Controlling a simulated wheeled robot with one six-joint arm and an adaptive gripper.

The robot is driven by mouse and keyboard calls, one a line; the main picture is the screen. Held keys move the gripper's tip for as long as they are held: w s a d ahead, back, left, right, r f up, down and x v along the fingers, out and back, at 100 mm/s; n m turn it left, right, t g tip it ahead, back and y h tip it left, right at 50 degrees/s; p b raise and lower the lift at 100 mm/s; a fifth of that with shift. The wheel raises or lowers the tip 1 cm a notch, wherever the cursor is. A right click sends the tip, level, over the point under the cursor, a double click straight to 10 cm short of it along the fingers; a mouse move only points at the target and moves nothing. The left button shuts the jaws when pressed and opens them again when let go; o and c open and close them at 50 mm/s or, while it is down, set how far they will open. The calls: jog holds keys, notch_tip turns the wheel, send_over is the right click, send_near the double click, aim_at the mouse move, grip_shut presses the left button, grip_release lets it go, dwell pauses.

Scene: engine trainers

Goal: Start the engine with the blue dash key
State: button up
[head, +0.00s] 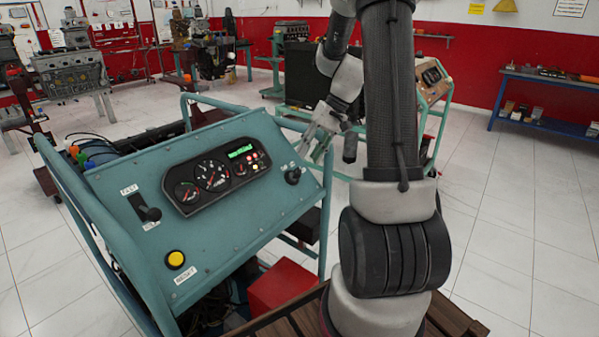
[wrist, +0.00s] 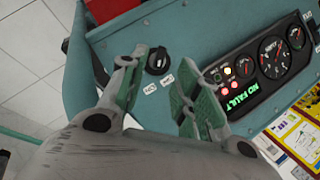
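The blue dash (head: 235,215) is a tilted blue-green panel on a tube frame. Its key switch (head: 292,175) is a small black knob near the panel's right edge. In the wrist view the key switch (wrist: 158,61) shows whole, beyond the fingertips, with two small white labels beside it. My gripper (head: 322,140) is up and to the right of the switch in the head view. In the wrist view my gripper (wrist: 158,78) is open and empty, its green-padded fingers apart. The switch appears between and beyond the fingertips, with no contact visible.
A gauge cluster (head: 217,174) with a green display sits left of the switch; the display reads NO FAULT in the wrist view. A black lever (head: 147,210) and yellow button (head: 175,259) are further left. A beige panel stand (head: 432,82) stands behind my arm. Floor at right is clear.

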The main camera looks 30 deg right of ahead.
aim_at(300, 170)
jog(key=x, duration=0.7)
jog(key=shift+a+f, duration=0.1)
jog(key=shift+f, duration=0.1)
jog(key=shift+c, duration=0.4)
grip_shut()
